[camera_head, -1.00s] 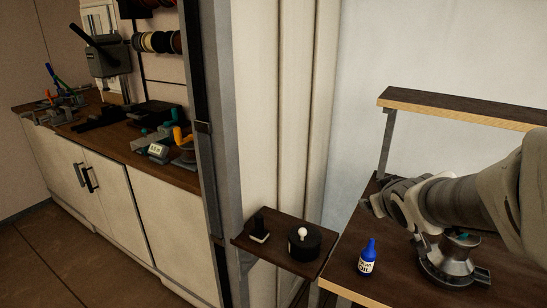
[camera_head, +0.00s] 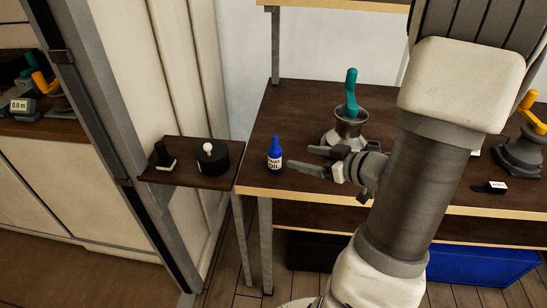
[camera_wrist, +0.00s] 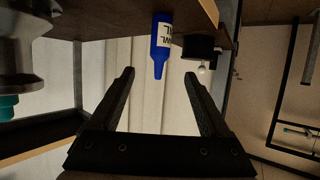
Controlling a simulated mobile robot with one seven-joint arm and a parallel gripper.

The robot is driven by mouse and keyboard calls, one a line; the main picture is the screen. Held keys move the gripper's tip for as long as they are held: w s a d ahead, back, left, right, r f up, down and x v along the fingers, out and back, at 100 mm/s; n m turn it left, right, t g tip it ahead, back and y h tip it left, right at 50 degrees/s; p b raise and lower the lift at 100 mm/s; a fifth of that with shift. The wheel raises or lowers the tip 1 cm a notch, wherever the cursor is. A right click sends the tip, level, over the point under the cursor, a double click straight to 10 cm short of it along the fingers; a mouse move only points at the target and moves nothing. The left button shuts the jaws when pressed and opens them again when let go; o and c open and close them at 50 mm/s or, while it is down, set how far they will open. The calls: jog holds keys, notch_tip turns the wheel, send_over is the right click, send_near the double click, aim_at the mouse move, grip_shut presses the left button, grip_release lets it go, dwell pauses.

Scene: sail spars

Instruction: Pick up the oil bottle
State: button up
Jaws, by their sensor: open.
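The blue oil bottle (camera_head: 274,157) with a white label stands upright on the dark table (camera_head: 300,105), near its front left corner. My gripper (camera_head: 300,158) is open and empty just right of the bottle, with its two fingers pointing left towards it. In the wrist view the scene looks upside down. There the bottle (camera_wrist: 162,45) shows ahead of the open gripper (camera_wrist: 159,75), roughly centred in the gap between the fingertips. The fingers appear apart from the bottle.
A metal winch with a teal handle (camera_head: 351,92) stands behind my gripper. A small side shelf (camera_head: 190,181) left of the table holds a black round thing with a white knob (camera_head: 211,158). Another winch with an orange handle (camera_head: 530,115) is at right.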

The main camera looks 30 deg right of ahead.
aim_at(275, 153)
jog(key=b+x, duration=0.2)
jog(key=x, duration=1.2)
jog(key=shift+w+f, duration=0.15)
grip_shut()
